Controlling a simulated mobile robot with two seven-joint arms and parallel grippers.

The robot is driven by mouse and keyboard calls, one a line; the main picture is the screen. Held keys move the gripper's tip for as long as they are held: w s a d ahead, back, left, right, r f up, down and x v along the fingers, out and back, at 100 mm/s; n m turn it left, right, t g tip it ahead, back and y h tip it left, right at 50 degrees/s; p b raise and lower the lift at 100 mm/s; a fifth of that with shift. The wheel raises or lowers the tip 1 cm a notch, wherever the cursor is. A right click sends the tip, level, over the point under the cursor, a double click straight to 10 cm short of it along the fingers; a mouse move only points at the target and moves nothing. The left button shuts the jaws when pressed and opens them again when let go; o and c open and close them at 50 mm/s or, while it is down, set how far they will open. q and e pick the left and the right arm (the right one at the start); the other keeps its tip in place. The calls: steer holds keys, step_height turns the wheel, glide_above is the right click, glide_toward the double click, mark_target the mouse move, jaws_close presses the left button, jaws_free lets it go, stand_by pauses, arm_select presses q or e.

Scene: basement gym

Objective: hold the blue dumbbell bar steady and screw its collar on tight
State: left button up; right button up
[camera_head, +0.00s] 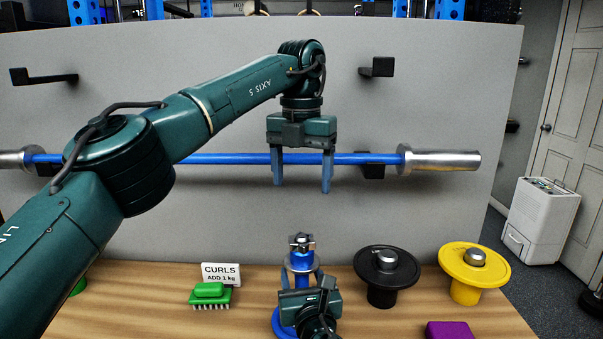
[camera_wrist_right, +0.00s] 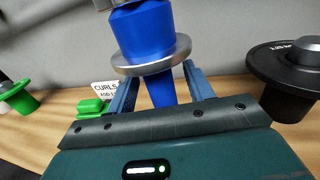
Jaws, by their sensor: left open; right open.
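The blue dumbbell bar (camera_head: 301,262) stands upright on the wooden bench, with a blue disc (camera_head: 284,324) around its lower part. A silver piece (camera_head: 301,241), apparently the collar, is at its top; I cannot tell how tight it sits. My right gripper (camera_wrist_right: 158,75) is open, with a finger on each side of the blue bar (camera_wrist_right: 162,90), just under a silver flange (camera_wrist_right: 153,56). Whether the fingers touch it is unclear. My left gripper (camera_head: 302,186) is open and empty, pointing down, well above the dumbbell. My right gripper hides part of the bar in the head view.
A black weight (camera_head: 387,270) and a yellow weight (camera_head: 474,266) stand right of the dumbbell. A purple block (camera_head: 450,331) is at the front. A green brush (camera_head: 210,296) and a CURLS card (camera_head: 221,273) are to the left. A long blue barbell (camera_head: 228,158) hangs behind my left gripper.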

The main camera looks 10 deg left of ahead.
steer(key=v, duration=1.3)
steer(key=shift+s, duration=0.1)
